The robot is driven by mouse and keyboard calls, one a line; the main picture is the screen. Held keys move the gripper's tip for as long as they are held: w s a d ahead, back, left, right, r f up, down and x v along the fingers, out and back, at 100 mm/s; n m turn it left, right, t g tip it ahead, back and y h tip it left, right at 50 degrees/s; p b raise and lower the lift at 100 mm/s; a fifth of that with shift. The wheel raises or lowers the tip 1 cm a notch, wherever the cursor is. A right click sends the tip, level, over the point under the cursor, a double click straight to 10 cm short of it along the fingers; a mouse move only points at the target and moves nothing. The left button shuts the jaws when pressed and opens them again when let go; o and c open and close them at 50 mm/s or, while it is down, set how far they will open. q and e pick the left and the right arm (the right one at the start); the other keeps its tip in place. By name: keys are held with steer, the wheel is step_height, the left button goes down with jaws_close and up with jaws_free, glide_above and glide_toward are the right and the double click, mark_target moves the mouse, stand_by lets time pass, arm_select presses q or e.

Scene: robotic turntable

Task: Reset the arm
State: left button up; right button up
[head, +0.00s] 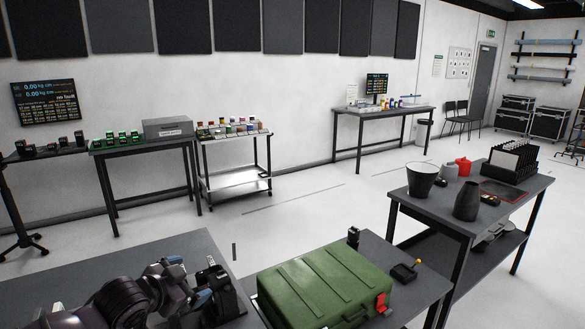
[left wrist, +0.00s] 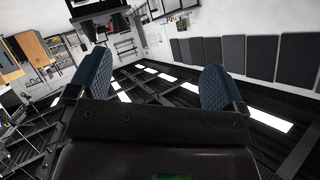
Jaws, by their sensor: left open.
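My left arm (head: 130,297) comes in from the lower left of the head view, low over the dark table. My left gripper (head: 209,284) is at the end of it, left of the green case. In the left wrist view its two blue ridged fingers (left wrist: 156,80) stand wide apart with nothing between them. That view is strongly tilted and shows the ceiling lights and wall panels. My right gripper is in neither view.
A green case (head: 325,284) with a red latch part lies on the near table, close right of my gripper. The right table (head: 424,203) holds dark vases, a red pot and a rack. Open floor lies behind.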

arm_select(q)
steer(key=s+a+f+n+y, duration=0.1)
steer(key=s+f+n, duration=0.2)
steer(key=s+f, duration=0.5)
steer(key=s+a+f+n+y+b, duration=0.1)
steer(key=s+a+f+n+y, duration=0.1)
steer(key=s+f, duration=0.6)
steer(key=s+a+f+n+y, duration=0.1)
steer(key=s+f+n, duration=0.3)
steer(key=s+f, duration=0.5)
steer(key=s+y, duration=0.1)
steer(key=s, duration=0.3)
steer(key=shift+a+b, duration=0.3)
steer(key=shift+a, duration=0.05)
